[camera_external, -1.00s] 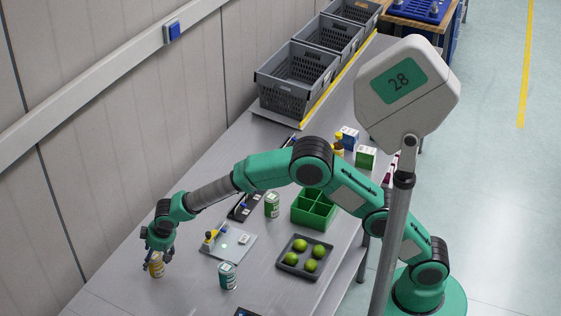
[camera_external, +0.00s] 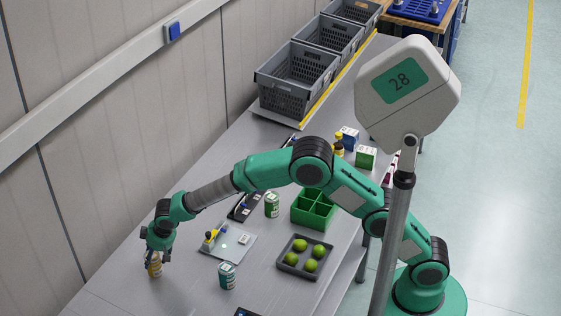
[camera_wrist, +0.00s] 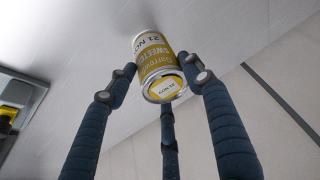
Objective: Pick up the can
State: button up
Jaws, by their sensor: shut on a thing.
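A can with a yellow and white label (camera_external: 155,269) is at the near left end of the grey table. In the wrist view the can (camera_wrist: 158,68) sits between my three dark blue fingers, its labelled end facing the camera. My gripper (camera_external: 155,258) is above it in the outside view, with the fingers shut around its upper part. In the wrist view my gripper (camera_wrist: 160,73) has fingertips against the can's sides. The can looks upright and at table level; I cannot tell whether its base touches the table.
A teal can (camera_external: 227,276) and a green can (camera_external: 271,205) stand to the right. Between them lies a grey plate (camera_external: 235,248) with small items. A tray of green fruit (camera_external: 284,265), a green divided box (camera_external: 315,212) and grey crates (camera_external: 285,96) are farther off. The wall runs along the left.

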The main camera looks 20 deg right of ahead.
jog(key=shift+r, duration=0.1)
jog(key=shift+r+p, duration=0.6)
jog(key=shift+r, duration=0.95)
jog(key=shift+d+r, duration=0.1)
jog(key=shift+r, duration=0.2)
jog(key=s+d+p, duration=0.1)
jog(key=s+d, duration=0.3)
jog(key=d, duration=0.2)
jog(key=s+d+r+p, duration=0.1)
jog(key=s+d, duration=0.2)
jog(key=d, duration=0.4)
jog(key=shift+s+d, duration=0.3)
jog(key=shift+s, duration=0.1)
jog(key=shift+w+r, duration=0.1)
jog(key=w+a+r+p, duration=0.1)
jog(key=w+r+p, duration=0.1)
jog(key=w, duration=0.8)
jog(key=w+a+r+n+p, duration=0.1)
jog(key=w+r+p, duration=0.2)
jog(key=w, duration=0.8)
jog(key=shift+w+g+p, duration=0.2)
jog(key=shift+g+p, duration=0.1)
jog(key=shift+p, duration=0.35)
